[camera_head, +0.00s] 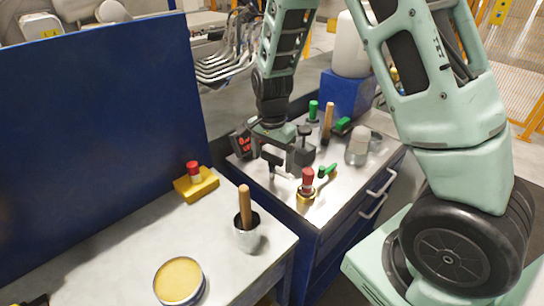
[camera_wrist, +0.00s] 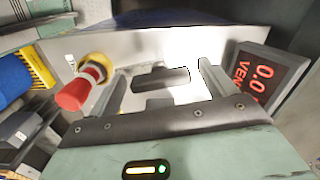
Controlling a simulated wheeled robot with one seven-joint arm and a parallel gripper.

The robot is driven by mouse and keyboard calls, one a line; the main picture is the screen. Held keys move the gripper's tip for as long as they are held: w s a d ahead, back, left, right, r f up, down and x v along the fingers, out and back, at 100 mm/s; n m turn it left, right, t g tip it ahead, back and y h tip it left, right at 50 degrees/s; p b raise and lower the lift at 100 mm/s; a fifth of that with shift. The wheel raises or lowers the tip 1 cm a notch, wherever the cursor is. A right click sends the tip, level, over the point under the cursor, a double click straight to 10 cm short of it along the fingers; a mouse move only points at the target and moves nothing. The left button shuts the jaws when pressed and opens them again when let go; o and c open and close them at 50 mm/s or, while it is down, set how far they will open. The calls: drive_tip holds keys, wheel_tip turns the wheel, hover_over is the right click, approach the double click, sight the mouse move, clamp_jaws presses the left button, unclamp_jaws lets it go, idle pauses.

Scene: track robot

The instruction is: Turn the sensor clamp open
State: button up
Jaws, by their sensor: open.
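The sensor clamp shows in the wrist view as a dark grey bar-shaped handle (camera_wrist: 160,78) above a bright metal surface. It lies between the two fingers of my gripper (camera_wrist: 161,70), with a gap visible on each side. In the head view my gripper (camera_head: 278,154) points down over the right-hand bench and is open. The clamp (camera_head: 272,159) shows there only as a small dark shape under the gripper, partly hidden by it. I cannot tell its exact turn angle or how far below the fingertips it is.
A red knob on a yellow base (camera_wrist: 82,88) stands left of the fingers in the wrist view. A display with red digits (camera_wrist: 262,76) stands to the right. Green-handled tools (camera_head: 326,171), a metal jar (camera_head: 358,148) and a blue box (camera_head: 346,94) share the bench (camera_head: 335,195).

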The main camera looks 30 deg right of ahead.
drive_tip(key=shift+f, duration=0.15)
drive_tip(key=shift+c, duration=0.3)
drive_tip(key=c, duration=0.9)
